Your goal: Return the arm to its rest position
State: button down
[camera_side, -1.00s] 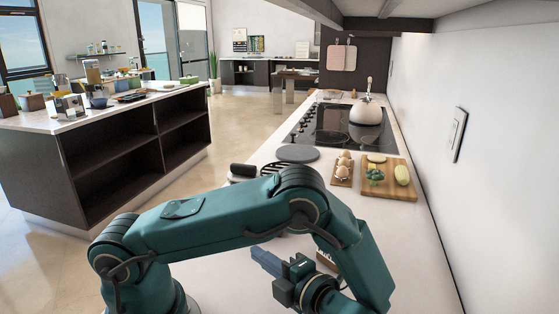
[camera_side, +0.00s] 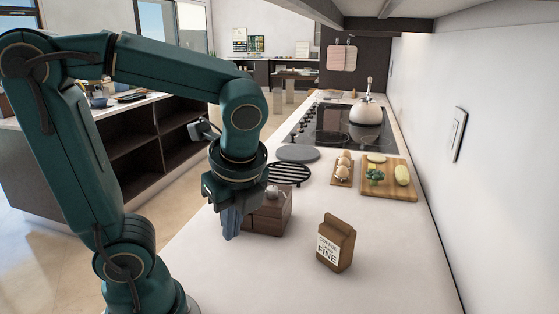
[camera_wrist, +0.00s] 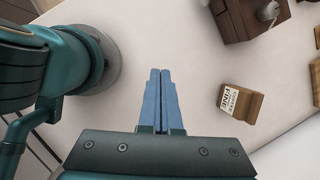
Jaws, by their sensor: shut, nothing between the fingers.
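My gripper (camera_side: 231,236) points down above the white counter (camera_side: 285,275), near its left edge. In the wrist view its two blue fingers (camera_wrist: 160,74) lie side by side, shut, with nothing between them. In the side view it is in front of a wooden box (camera_side: 270,215) and hides the box's left part. My arm is raised and bent, with its base at the lower left.
A coffee bag (camera_side: 336,243) stands on the counter right of my gripper, and also shows in the wrist view (camera_wrist: 240,103). Farther back are a cutting board (camera_side: 388,192), an egg tray (camera_side: 342,172), a striped trivet (camera_side: 290,170) and a kettle (camera_side: 367,112) on the cooktop (camera_side: 320,130).

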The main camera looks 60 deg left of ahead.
jog(key=w+d+r+n+t+h, duration=0.1)
jog(key=d+n+t+h, duration=0.3)
jog(key=n, duration=1.1)
jog(key=shift+d+t, duration=0.8)
jog(key=shift+d, duration=0.2)
